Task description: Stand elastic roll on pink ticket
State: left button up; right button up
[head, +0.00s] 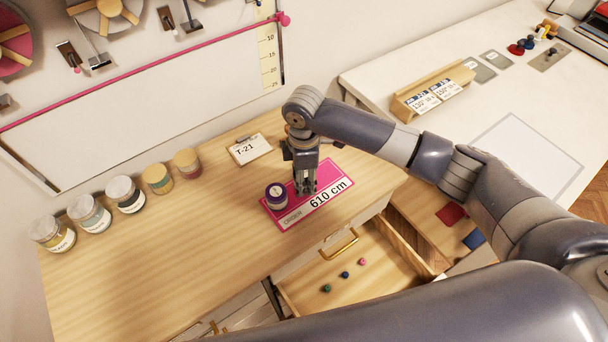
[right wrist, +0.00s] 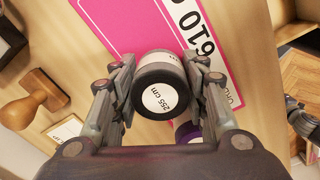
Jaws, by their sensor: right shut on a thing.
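The pink ticket (head: 322,193), marked 610 cm, lies on the wooden worktop and also shows in the right wrist view (right wrist: 118,22). A purple roll (head: 276,195) stands on its left end; part of it shows in the right wrist view (right wrist: 187,132). My right gripper (head: 308,190) points down over the ticket, just right of the purple roll. In the right wrist view it is shut on a roll with a dark rim and a white 255 cm label (right wrist: 160,99). Whether this held roll touches the ticket cannot be told. My left gripper is not in view.
Several labelled jars (head: 125,195) line the worktop's back left. A T-21 card (head: 250,149) lies behind the ticket. An open drawer (head: 362,295) with small coloured pieces is below the front edge. A wooden stamp (right wrist: 28,108) shows in the wrist view. The worktop's left front is clear.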

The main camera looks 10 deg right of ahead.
jog(key=shift+f, duration=0.2)
jog(key=shift+f, duration=0.15)
jog(key=o, duration=1)
notch_tip(320, 180, up, 12)
jog(key=shift+r+b, duration=0.2)
jog(key=shift+b, duration=0.65)
jog(key=shift+s+f, duration=0.1)
